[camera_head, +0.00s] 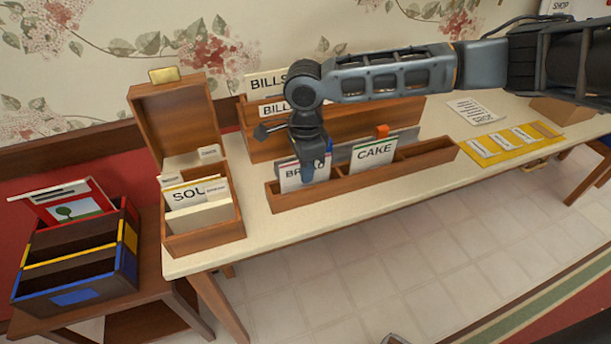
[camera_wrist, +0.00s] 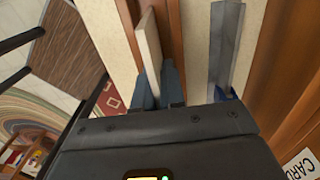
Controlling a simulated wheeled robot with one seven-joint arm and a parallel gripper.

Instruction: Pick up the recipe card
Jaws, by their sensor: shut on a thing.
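My gripper (camera_head: 307,176) is at the left end of a low wooden card rack (camera_head: 345,190) on the cream table. It is shut on a white card (camera_head: 290,182) whose label reads "BR…D", partly hidden by the fingers. The card is upright in the rack's left section; I cannot tell whether its lower edge is clear of the rack. In the wrist view the card (camera_wrist: 149,45) stands edge-on between the two fingers (camera_wrist: 160,85). A green-striped "CAKE" card (camera_head: 374,153) stands in the middle section, with an orange tab on top.
An open wooden box (camera_head: 205,240) with a "SOU…" card stands to the left. A taller wooden "BILLS" holder (camera_head: 400,112) stands behind the rack. A yellow strip (camera_head: 515,142) with white labels lies on the right. A grey divider (camera_wrist: 225,45) is close beside my fingers.

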